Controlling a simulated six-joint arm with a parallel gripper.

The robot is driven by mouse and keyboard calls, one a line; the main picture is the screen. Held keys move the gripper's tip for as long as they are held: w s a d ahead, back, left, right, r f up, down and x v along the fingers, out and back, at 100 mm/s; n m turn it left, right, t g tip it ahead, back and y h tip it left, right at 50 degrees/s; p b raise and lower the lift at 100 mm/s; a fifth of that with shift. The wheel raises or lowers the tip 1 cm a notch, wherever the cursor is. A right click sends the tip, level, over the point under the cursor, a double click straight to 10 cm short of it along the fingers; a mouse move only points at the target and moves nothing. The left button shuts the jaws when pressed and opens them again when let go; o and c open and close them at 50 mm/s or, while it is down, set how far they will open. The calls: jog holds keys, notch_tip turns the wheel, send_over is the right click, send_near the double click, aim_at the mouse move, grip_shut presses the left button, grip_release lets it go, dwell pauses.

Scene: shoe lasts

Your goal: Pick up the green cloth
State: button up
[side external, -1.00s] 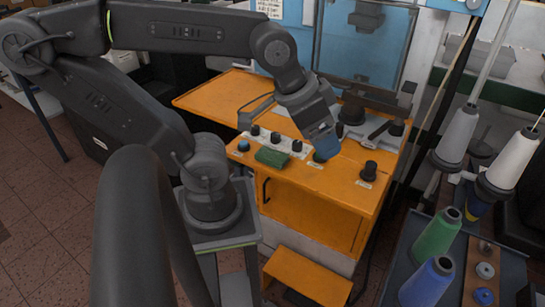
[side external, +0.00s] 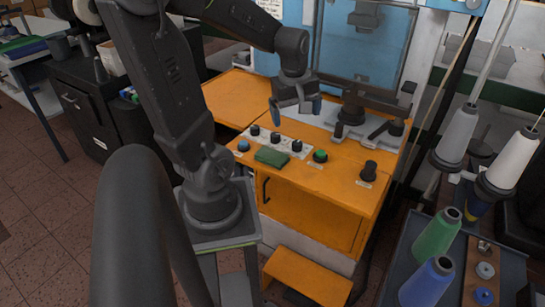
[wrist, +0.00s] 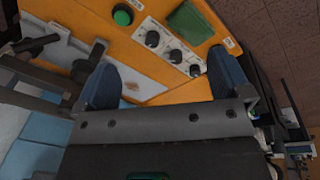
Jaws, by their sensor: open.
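The green cloth (side external: 271,157) is a small folded pad lying flat on the orange machine top, near its front edge and in front of the row of black knobs. It also shows in the wrist view (wrist: 189,24), at the top right of centre. My gripper (side external: 294,113) hangs above and behind the knobs with its blue-tipped fingers pointing down. In the wrist view my gripper (wrist: 162,78) has its two fingers wide apart with nothing between them. It is open, clear of the cloth and not touching it.
Black knobs on a white strip (side external: 276,142), a blue knob (side external: 243,146) and a green button (side external: 320,156) surround the cloth. A black knob (side external: 369,170) stands at the right. A dark clamp fixture (side external: 352,112) stands behind. The orange top at left (side external: 235,95) is clear.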

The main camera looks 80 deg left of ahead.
jog(key=s+a+f+n+g+h, duration=0.1)
jog(key=s+a+f+n, duration=0.3)
jog(key=a+n, duration=0.35)
send_over(272, 154)
notch_tip(272, 154, down, 8)
jog(key=shift+f, duration=0.25)
jog(key=shift+a+f, duration=0.1)
jog(key=shift+f, duration=2.4)
jog(key=c, duration=1)
